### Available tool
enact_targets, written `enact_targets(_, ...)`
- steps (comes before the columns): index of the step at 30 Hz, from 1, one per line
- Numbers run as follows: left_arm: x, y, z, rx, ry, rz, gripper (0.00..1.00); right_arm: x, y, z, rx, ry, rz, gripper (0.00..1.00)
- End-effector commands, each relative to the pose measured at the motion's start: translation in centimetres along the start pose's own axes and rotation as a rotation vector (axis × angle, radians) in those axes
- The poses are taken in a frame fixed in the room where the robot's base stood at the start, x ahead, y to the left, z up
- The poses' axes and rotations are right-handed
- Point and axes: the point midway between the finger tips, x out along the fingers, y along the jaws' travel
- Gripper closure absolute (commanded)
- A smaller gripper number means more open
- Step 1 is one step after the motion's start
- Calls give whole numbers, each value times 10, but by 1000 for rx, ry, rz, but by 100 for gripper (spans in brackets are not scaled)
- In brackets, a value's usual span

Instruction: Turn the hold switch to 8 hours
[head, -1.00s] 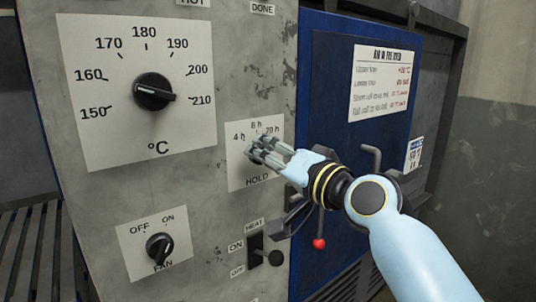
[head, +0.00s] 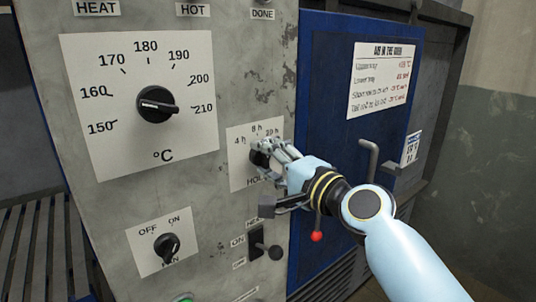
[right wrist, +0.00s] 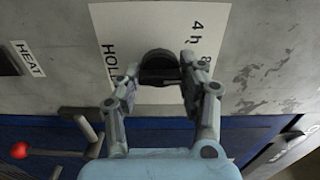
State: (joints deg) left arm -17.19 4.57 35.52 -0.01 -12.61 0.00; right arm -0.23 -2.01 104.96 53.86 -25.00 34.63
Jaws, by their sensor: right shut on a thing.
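The hold switch is a black knob (head: 259,158) on a white plate (head: 238,177) marked 4 h, 8 h and 20 h. My right gripper (head: 268,155) is at the knob and covers much of it in the head view. In the right wrist view the knob (right wrist: 159,62) sits between the two fingertips of my right gripper (right wrist: 157,78), which is shut on it. Which mark the knob points to is hidden by the fingers. My left gripper is not in view.
The temperature dial (head: 157,104) is up left and the fan switch (head: 167,246) lower left. The heat lever (head: 274,252) sticks out just below the gripper. The blue door (head: 345,120) with a grey handle (head: 370,158) and a red-tipped lever (head: 316,236) is to the right.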

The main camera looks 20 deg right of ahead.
Motion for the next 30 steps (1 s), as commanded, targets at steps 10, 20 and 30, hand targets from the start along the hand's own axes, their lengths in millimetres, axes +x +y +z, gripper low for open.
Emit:
enact_targets(10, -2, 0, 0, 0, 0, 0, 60, 0, 2, 0, 39, 0, 3, 92)
enact_targets(20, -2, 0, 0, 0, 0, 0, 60, 0, 2, 0, 37, 0, 4, 49)
enact_targets(30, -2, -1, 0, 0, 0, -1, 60, 0, 1, 0, 37, 0, 1, 35)
